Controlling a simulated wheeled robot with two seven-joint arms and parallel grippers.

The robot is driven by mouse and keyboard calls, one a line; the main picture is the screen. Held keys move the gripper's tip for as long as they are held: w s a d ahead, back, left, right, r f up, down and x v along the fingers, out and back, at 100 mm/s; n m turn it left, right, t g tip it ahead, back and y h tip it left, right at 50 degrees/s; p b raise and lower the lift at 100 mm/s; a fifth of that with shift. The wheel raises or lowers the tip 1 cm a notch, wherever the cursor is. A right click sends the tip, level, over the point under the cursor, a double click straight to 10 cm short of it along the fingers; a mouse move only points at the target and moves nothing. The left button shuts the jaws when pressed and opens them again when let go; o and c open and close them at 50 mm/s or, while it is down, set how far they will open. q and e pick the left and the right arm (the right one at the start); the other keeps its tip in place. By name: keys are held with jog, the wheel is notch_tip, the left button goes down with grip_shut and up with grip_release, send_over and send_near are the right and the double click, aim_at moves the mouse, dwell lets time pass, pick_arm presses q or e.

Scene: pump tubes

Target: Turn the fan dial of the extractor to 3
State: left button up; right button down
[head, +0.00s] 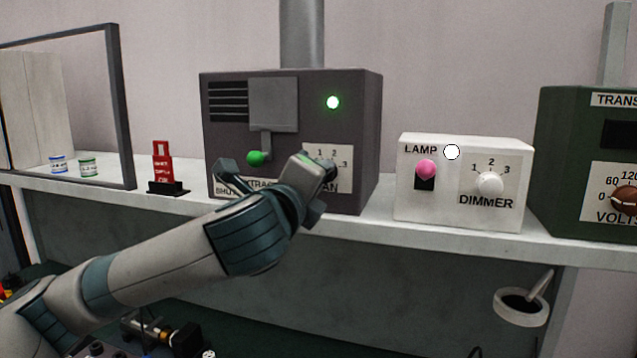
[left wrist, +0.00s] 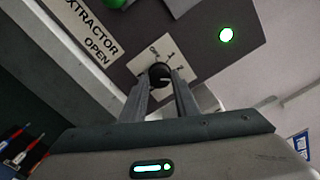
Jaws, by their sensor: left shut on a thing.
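The extractor (head: 230,130) is a dark grey box on the shelf, with a lit green light (head: 333,102) and a green shutter knob (head: 256,158). Its fan panel (head: 333,152) is at lower right, with 1, 2 and 3 showing; my gripper hides the dial there. In the left wrist view the dark round fan dial (left wrist: 158,74) sits between the two fingers of my left gripper (left wrist: 160,84), which is shut on it. OFF, 1 and 2 show around it; I cannot tell where its pointer stands. My right gripper is not in view.
A white lamp box (head: 465,150) with a pink knob and a dimmer dial stands right of the extractor, then a green transformer box (head: 580,140). A red sign (head: 162,163) and small jars (head: 87,167) stand at left. The shelf (head: 380,220) runs beneath them.

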pick_arm(q)
jog(key=m, duration=0.2)
jog(key=m+b, duration=0.1)
jog(key=m, duration=0.2)
jog(key=shift+a+r+m, duration=0.1)
jog(key=shift+r+m, duration=0.1)
jog(key=shift+m, duration=0.1)
dwell(0.4)
jog(key=o, duration=0.9)
jog(key=shift+o, duration=0.8)
jog(key=shift+w+f, duration=0.15)
jog(key=b+v, duration=0.8)
jog(key=v, duration=0.9)
jog(key=shift+s, duration=0.2)
